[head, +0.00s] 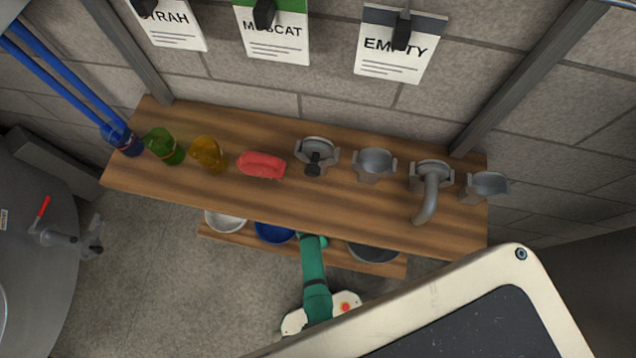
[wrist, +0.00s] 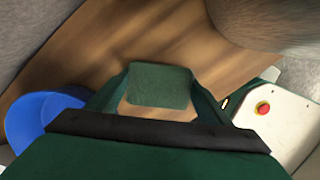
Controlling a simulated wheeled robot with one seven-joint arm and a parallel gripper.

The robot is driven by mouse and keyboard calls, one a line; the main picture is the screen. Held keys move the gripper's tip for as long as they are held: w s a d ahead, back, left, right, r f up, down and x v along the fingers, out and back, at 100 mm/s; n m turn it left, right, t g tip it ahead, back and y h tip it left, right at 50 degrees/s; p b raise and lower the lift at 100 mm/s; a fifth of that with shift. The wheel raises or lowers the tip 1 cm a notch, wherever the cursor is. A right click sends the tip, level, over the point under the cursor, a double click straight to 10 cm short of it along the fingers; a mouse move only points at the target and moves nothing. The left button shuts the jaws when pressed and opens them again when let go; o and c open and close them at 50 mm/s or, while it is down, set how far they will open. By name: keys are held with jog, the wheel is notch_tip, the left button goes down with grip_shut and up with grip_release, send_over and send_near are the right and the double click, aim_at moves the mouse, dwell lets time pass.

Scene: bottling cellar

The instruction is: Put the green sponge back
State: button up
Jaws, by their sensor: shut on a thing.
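The green sponge (wrist: 160,86) shows in the wrist view as a dark green block between the two fingers of my gripper (wrist: 159,80). My gripper is shut on it and holds it over the wooden lower shelf (wrist: 100,52). I cannot tell whether the sponge touches the board. In the head view my green arm reaches to the lower shelf (head: 390,264), between the blue bowl (head: 273,233) and the dark grey bowl (head: 374,252). There the upper shelf and my arm hide the sponge and fingertips.
The upper shelf (head: 290,205) overhangs the lower one. It carries a red sponge-like block (head: 261,165), green (head: 164,146) and amber (head: 207,153) objects, and several grey metal fittings (head: 374,165). A white bowl (head: 225,220) stands left on the lower shelf. A steel tank (head: 35,270) stands left.

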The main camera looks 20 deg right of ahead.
jog(key=o, duration=1.1)
jog(key=shift+f, duration=0.15)
jog(key=s+a+r+m+t, duration=0.3)
jog(key=r, duration=0.5)
jog(key=s+a+r+m+t, duration=0.2)
jog(key=a+r+m, duration=0.15)
jog(key=r, duration=0.55)
jog(key=s+a+r+m+t, duration=0.2)
jog(key=s+r+m+t, duration=0.15)
jog(key=r, duration=0.45)
jog(key=s+r+m+t, duration=0.1)
jog(key=r+m+t, duration=0.1)
jog(key=r, duration=0.7)
jog(key=s+a+r+m+t+y, duration=0.1)
jog(key=r+m, duration=0.3)
jog(key=r, duration=0.6)
jog(key=s+a+r+m+t, duration=0.1)
jog(key=s+r+m+t, duration=0.1)
jog(key=r, duration=0.7)
jog(key=shift+s+r+m+t+y, duration=0.2)
jog(key=shift+s+m+t+y, duration=0.2)
jog(key=shift+m+t, duration=0.55)
